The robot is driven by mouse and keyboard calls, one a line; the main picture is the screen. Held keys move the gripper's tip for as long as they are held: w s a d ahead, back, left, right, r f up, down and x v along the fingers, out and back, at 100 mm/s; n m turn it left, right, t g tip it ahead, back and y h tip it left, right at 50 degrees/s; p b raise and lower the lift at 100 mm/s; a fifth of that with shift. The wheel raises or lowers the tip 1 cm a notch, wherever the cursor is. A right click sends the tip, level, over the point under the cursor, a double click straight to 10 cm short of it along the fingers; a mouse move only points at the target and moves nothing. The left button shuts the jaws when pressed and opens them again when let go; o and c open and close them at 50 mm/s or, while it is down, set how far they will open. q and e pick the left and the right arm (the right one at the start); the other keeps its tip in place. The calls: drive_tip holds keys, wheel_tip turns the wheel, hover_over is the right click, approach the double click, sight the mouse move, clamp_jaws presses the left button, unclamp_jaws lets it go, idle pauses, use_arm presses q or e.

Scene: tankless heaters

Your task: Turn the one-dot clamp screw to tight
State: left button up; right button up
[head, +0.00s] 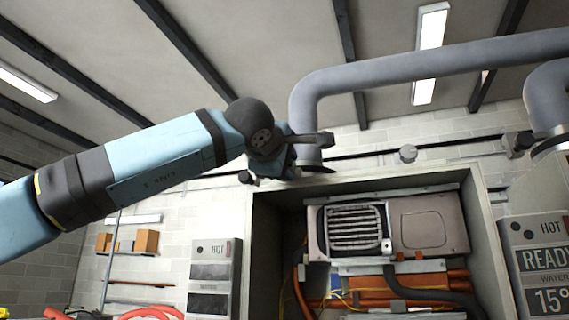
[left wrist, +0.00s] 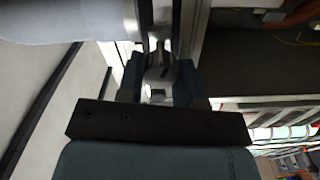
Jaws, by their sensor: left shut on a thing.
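My left arm reaches in from the left in the head view. Its gripper (head: 291,165) is at the lower end of a grey flue pipe (head: 306,110), just above the open heater cabinet. In the left wrist view the gripper (left wrist: 160,82) is shut on a small grey metal piece (left wrist: 158,76), which looks like the clamp screw. The fingers cover its sides, and no dot mark or tight mark can be read. A dark clamp band (head: 319,169) shows at the pipe's end beside the gripper. My right gripper is not in view.
The open cabinet (head: 481,215) holds a fan unit (head: 355,229) with pipes below. A second pipe (head: 547,97) and a heater reading READY (head: 545,259) stand at the right. A grey panel (head: 213,280) hangs at left. A wall rail runs behind.

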use_arm(q)
drive_tip(key=o, duration=0.9)
drive_tip(key=shift+w, duration=0.1)
drive_tip(key=shift+o, duration=0.2)
drive_tip(key=b+v, duration=0.4)
drive_tip(key=v, duration=1)
drive_tip(key=shift+w, duration=0.1)
